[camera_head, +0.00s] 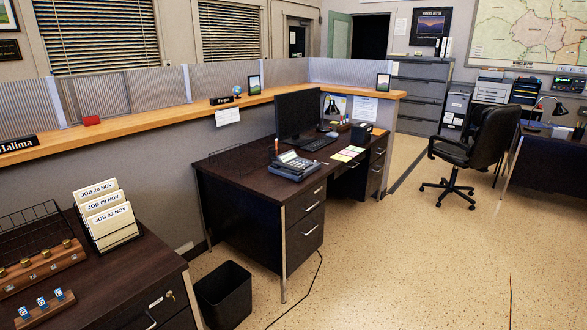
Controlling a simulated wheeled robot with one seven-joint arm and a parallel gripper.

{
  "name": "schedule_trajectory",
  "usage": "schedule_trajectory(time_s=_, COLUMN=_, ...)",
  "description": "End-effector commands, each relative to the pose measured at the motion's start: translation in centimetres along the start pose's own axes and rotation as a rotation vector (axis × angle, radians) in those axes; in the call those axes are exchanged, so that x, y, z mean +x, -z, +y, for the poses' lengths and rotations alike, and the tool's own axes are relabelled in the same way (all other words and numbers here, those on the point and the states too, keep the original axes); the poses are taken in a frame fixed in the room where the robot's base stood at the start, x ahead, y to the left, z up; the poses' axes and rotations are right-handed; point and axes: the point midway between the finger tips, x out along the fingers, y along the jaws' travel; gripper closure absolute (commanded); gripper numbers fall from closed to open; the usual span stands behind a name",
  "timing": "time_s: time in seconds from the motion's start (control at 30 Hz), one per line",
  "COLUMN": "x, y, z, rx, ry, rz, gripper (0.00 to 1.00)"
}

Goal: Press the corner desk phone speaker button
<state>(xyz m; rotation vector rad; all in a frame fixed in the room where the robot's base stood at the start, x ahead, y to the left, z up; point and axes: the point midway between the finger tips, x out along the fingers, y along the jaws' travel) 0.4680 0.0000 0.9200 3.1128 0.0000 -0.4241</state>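A grey desk phone (292,166) sits near the front left part of the dark middle desk (225,181), beside a monitor and keyboard. Its handset and a pad of buttons show, but the buttons are too small to tell which is the speaker button. I cannot tell from this view alone whether this is the desk that the task calls the corner desk. My gripper is not in view.
A black waste bin (222,297) stands on the floor before the middle desk, with a dark cable (310,290) nearby. A near left desk (140,268) holds card racks. A black office chair (478,150) stands right. The floor (430,260) between is open.

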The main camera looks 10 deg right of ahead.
Motion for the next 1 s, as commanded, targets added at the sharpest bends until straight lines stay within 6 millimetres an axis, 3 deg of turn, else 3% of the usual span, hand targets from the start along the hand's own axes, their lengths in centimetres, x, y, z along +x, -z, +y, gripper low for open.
schedule_trajectory(time_s=0.03, x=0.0, y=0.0, z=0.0, rx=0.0, ry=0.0, rz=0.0, gripper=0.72)
schedule_trajectory(time_s=0.2, x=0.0, y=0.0, z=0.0, rx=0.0, ry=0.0, rz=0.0, gripper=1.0)
schedule_trajectory(time_s=1.0, x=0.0, y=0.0, z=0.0, rx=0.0, ry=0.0, rz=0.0, gripper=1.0)
